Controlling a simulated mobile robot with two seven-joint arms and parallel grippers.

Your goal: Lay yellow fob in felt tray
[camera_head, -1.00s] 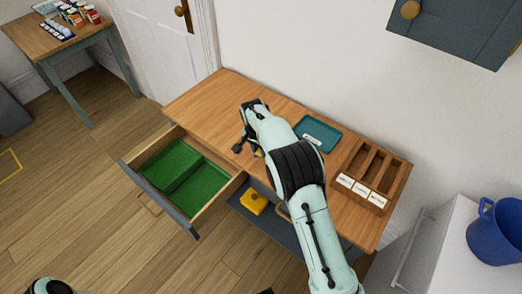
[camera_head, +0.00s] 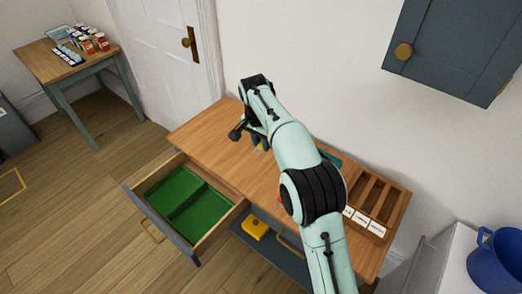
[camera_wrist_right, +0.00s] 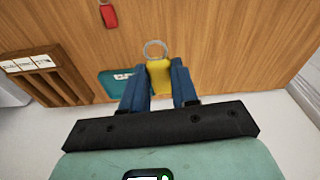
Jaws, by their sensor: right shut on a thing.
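The yellow fob (camera_wrist_right: 159,75) is between the blue fingers of my right gripper (camera_wrist_right: 160,84), with its metal ring sticking out past the fingertips. In the head view my right gripper (camera_head: 260,147) is over the wooden desktop, and the fob is mostly hidden there by the arm. The green felt tray (camera_head: 190,203), split into compartments, sits in the pulled-out drawer, below and to the left of the gripper. Its visible compartments look empty. My left gripper is not in view.
A red fob (camera_wrist_right: 109,16) lies on the desktop. A teal tray (camera_wrist_right: 116,84) and a wooden slotted organizer with labels (camera_head: 378,200) stand to the right. A yellow object (camera_head: 255,228) sits on the lower shelf. The open drawer front (camera_head: 160,225) juts into the room.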

